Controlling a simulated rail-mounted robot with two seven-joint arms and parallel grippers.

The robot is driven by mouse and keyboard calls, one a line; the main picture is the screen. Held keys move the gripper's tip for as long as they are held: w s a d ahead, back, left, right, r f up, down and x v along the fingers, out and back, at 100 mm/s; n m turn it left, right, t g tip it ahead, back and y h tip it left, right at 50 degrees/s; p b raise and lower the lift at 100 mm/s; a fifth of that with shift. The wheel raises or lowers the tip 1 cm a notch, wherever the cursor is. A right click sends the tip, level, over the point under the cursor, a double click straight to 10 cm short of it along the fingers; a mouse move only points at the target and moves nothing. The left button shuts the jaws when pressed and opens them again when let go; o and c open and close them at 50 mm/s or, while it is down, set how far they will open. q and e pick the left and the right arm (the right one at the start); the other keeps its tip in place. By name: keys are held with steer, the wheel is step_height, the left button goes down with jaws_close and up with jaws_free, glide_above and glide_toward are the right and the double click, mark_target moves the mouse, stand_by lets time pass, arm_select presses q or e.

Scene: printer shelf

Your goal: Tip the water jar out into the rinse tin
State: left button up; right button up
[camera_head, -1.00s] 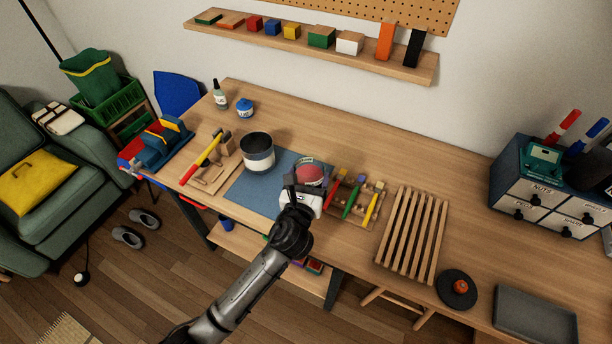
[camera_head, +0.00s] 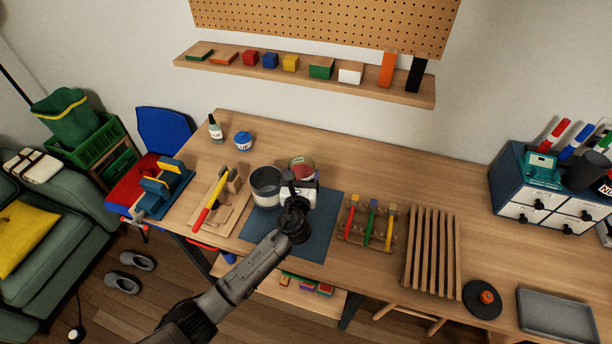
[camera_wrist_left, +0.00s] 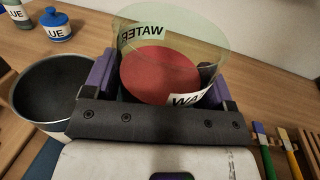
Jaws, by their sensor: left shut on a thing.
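The water jar (camera_head: 301,168) is clear, with a WATER label and red liquid inside. My left gripper (camera_head: 300,186) is shut on it. In the left wrist view the jar (camera_wrist_left: 165,75) stands between the gripper's purple-sided fingers (camera_wrist_left: 160,88), looks about upright, and the red liquid is still inside. The rinse tin (camera_head: 265,200), dark inside with a pale band, stands just left of the jar on the blue mat. The tin also shows at the left of the wrist view (camera_wrist_left: 42,88); its inside looks dark and empty. My right gripper is not in view.
The blue mat (camera_head: 318,228) is bare right of the tin. A rack of coloured brushes (camera_head: 369,226) and a slatted rack (camera_head: 431,248) stand right. A blue pot (camera_head: 243,141) and small bottle (camera_head: 215,129) stand behind.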

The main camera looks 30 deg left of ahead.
arm_select(q)
steer(key=shift+d+f, duration=0.1)
steer(key=shift+f, duration=0.1)
step_height(320, 180, down, 5)
steer(key=b, duration=0.5)
steer(key=shift+d+b, duration=0.15)
steer(key=shift+b, duration=0.2)
steer(key=shift+s+a+r+n, duration=0.1)
steer(key=shift+a+r+n, duration=0.15)
steer(key=shift+r+n, duration=0.4)
steer(key=shift+a+n+p, duration=0.15)
steer(key=shift+n+p, duration=0.1)
steer(key=shift+p, duration=0.15)
steer(key=shift+a+r, duration=0.1)
steer(key=shift+n+p, duration=0.35)
steer(key=shift+n, duration=0.05)
stand_by(0.5)
